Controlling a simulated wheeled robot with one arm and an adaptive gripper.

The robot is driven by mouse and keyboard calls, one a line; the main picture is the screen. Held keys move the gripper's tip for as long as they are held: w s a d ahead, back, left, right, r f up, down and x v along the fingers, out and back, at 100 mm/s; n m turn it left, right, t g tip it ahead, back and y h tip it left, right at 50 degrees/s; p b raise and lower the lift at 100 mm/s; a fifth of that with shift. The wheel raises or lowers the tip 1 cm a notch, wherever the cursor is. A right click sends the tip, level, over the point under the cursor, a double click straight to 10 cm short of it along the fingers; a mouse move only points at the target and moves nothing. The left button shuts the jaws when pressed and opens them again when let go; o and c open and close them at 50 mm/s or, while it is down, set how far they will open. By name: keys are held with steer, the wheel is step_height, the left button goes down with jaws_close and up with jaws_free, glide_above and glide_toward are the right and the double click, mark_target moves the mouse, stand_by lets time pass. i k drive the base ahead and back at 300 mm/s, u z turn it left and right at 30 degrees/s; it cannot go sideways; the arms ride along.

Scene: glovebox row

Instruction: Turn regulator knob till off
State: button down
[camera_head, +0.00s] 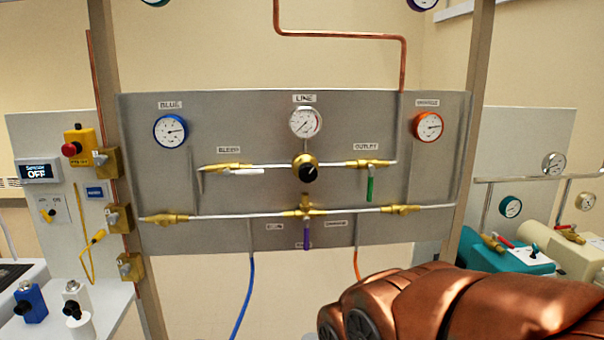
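The regulator (302,160) is a round brass body in the middle of the grey panel (260,110). Its black knob (309,174) faces me and bears a small light mark. Directly above it is the white gauge labelled LINE (305,122); its needle reading is too small to tell. My gripper is not in view. A copper-brown part of my arm (470,305) fills the lower right and does not touch the knob. Nothing covers the knob.
A white-handled valve (240,171) sits left of the regulator, a green-handled valve (370,185) right, and a purple-handled valve (306,232) below. Blue-rimmed (170,131) and orange-rimmed (428,127) gauges flank them. Posts (120,170) frame the panel. A left display (39,171) reads OFF.

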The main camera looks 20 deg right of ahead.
mark_target(307, 172)
steer(key=u, duration=0.05)
steer(key=k, duration=0.5)
steer(key=u, duration=1.6)
steer(key=i, duration=1.2)
steer(key=z, duration=2.05)
